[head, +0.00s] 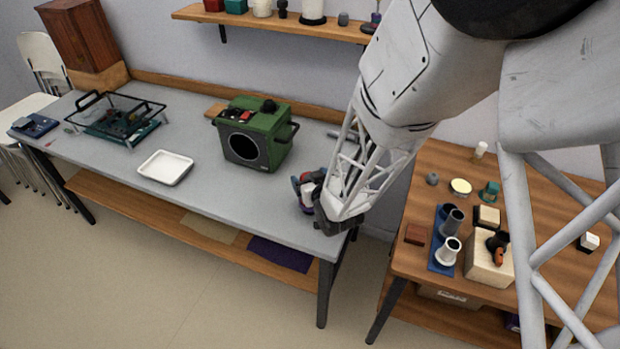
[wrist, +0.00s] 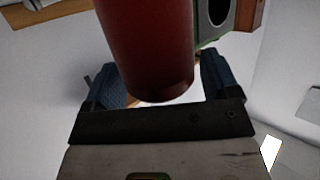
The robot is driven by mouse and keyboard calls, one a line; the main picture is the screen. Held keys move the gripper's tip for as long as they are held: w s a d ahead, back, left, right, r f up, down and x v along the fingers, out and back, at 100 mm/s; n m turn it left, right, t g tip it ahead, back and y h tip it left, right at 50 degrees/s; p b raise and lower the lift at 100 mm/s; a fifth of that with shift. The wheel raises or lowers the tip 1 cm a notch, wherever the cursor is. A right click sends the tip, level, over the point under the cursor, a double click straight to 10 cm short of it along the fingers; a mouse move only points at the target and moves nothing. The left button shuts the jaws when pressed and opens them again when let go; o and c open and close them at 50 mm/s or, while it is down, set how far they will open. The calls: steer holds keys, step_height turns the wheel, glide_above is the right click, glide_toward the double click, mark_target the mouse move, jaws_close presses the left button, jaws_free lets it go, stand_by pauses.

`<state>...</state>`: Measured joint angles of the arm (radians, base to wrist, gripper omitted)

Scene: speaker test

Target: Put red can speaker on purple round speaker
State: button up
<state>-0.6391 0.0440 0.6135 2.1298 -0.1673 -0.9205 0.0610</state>
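The red can speaker (wrist: 148,45) stands large in the wrist view, upper part cut off by the frame.
A green box speaker (head: 262,152) stands on the grey table (head: 215,190) left of my gripper. A white tray (head: 165,167) and a black frame (head: 112,118) are further left. A wooden table (head: 425,210) with several small objects stands at the right, across a gap.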

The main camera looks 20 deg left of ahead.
steer(key=shift+o, duration=0.3)
steer(key=shift+r, duration=0.2)
steer(key=v, duration=1.2)
stand_by(0.3)
stand_by(0.8)
steer(key=d+r+m+g+h, duration=0.1)
steer(key=d+r+m+h, duration=0.4)
steer(key=d, duration=0.6)
steer(key=d+r+g+h, duration=0.1)
steer(key=d+r+h, duration=0.2)
steer(key=d+r, duration=0.55)
steer(key=s+d+r+m+g+h, duration=0.1)
steer(key=s+d+r+m+g, duration=0.1)
steer(key=s+d, duration=0.6)
steer(key=s+d+r+m+g+h, duration=0.1)
steer(key=s+d+r+m+g, duration=0.1)
steer(key=s+d+r, duration=0.5)
steer(key=shift+s+d+g, duration=0.4)
steer(key=shift+s+g, duration=0.3)
steer(key=shift+g, duration=0.2)
